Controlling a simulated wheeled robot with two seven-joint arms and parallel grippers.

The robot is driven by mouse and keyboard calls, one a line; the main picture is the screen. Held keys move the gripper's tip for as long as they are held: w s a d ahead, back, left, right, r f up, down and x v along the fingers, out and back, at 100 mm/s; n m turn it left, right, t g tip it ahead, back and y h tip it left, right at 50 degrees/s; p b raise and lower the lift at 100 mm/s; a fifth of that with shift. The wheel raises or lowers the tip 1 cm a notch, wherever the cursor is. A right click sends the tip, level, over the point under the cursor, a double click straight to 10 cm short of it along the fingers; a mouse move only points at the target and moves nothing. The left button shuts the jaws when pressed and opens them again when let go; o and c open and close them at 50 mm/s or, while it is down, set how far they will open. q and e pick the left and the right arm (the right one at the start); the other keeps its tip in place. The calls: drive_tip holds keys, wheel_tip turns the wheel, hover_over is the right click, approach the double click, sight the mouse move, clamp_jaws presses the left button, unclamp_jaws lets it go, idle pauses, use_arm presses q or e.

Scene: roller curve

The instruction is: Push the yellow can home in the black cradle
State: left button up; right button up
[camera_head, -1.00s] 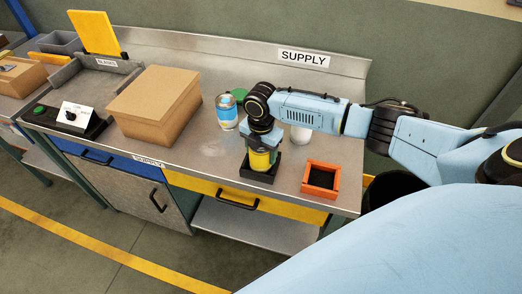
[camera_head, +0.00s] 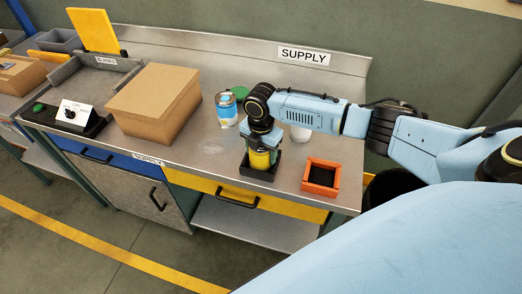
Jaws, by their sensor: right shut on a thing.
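The yellow can (camera_head: 260,160) stands upright in the black cradle (camera_head: 258,174) near the front edge of the steel bench. The cradle walls hide the can's lower part, so I cannot tell how deep it sits. My right gripper (camera_head: 260,149) points down from above and is shut on the yellow can, covering its top. My left gripper is not in view.
An orange square holder (camera_head: 321,177) stands right of the cradle. A blue and white can (camera_head: 226,109) and a white object (camera_head: 300,132) stand behind. A cardboard box (camera_head: 155,103) is to the left. Bare bench lies between box and cradle.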

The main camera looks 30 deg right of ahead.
idle(0.4)
drive_tip(key=o, duration=1.1)
drive_tip(key=shift+o, duration=0.5)
drive_tip(key=shift+o, duration=0.8)
drive_tip(key=shift+f, duration=0.1)
drive_tip(key=shift+r+p, duration=3.05)
drive_tip(key=shift+r, duration=1.5)
